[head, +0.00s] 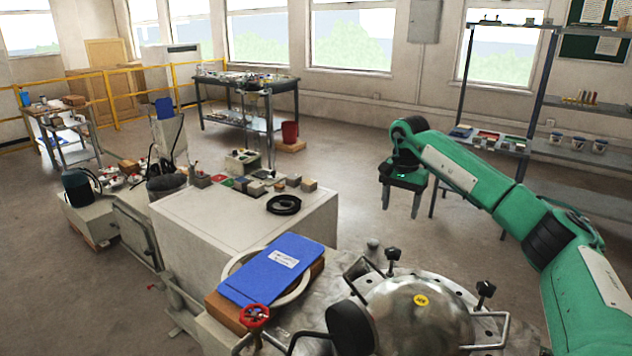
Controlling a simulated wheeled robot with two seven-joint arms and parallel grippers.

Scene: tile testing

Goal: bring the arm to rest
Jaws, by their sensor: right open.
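My right arm (475,183) is green with dark joints. It comes in from the right and reaches over the floor beyond the metal vessel. Its gripper (401,200) hangs at the end with the fingers pointing down. The fingers are apart, with nothing between them. The gripper is in the air, to the right of the white cabinet and apart from it. My left gripper is not in view.
A domed metal vessel (418,312) with clamp handles stands in front. A blue folder (272,268) lies left of it. A white cabinet (230,225) carries small blocks and a black coil (284,204). Shelving (580,152) stands right. Open floor (350,150) lies behind.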

